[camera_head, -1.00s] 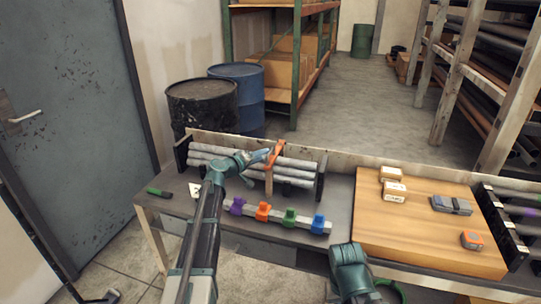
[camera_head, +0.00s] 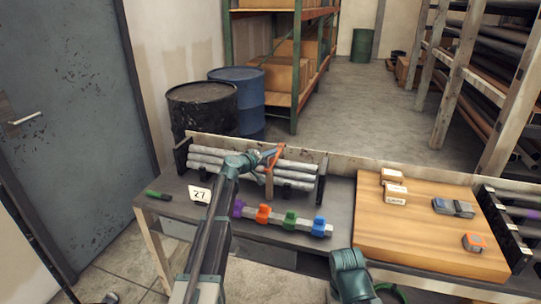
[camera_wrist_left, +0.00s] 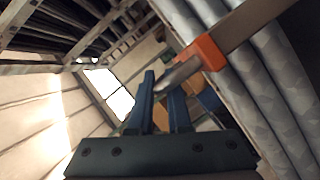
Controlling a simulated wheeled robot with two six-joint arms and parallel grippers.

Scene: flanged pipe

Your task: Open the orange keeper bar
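My left gripper (camera_head: 268,154) is at the bar's upper part. In the wrist view its two blue fingers (camera_wrist_left: 161,103) stand apart with a gap between them. The metal end overlaps the right finger; I cannot tell whether they touch. My right gripper is out of view.
A bar with purple, orange, green and blue clamps (camera_head: 290,221) lies in front of the rack. A number card (camera_head: 199,195) and green-handled tool (camera_head: 158,195) are at left. A wooden board (camera_head: 420,235) with small boxes is at right.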

